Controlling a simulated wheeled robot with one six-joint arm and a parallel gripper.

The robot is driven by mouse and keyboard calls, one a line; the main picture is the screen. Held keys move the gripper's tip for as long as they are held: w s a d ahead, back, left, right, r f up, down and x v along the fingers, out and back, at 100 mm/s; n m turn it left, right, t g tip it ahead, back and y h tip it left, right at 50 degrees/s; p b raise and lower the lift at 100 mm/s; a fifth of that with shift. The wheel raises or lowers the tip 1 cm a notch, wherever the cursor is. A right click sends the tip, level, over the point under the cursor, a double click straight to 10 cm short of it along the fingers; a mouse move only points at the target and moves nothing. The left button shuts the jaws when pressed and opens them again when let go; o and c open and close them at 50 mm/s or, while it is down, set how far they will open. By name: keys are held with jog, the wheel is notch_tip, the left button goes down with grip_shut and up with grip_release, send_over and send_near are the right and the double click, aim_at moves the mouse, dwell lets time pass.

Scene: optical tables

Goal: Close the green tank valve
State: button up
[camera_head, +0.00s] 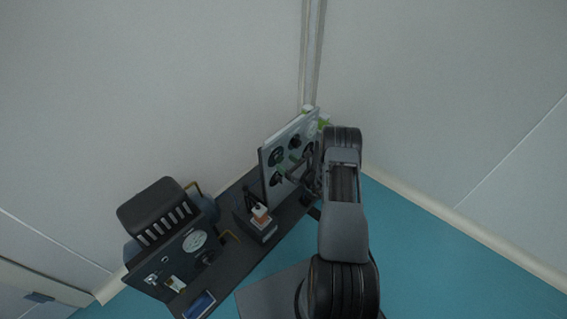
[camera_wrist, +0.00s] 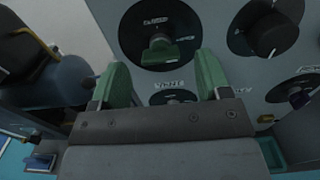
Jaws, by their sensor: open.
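A green knob (camera_wrist: 160,52) sits on a round black dial with white lettering, on an upright grey panel. It is the only green valve-like part I see on the panel face, and I cannot confirm that it is the tank valve. My gripper (camera_wrist: 162,78) has green fingertips spread wide, one at each side below the knob. The gripper appears apart from the knob and holds nothing. In the head view the panel (camera_head: 265,163) stands at the far end of a dark bench, and my arm hides part of it and most of the gripper.
A black dial with a black knob (camera_wrist: 271,36) is right of the green knob. A blue-grey tank (camera_wrist: 70,82) is at the left. A second panel (camera_head: 178,262) stands on the bench's near end. Blue floor (camera_head: 420,250) is clear at right.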

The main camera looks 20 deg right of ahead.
aim_at(280, 160)
jog(key=shift+x, duration=1.2)
jog(key=shift+c, duration=0.5)
jog(key=c, duration=0.8)
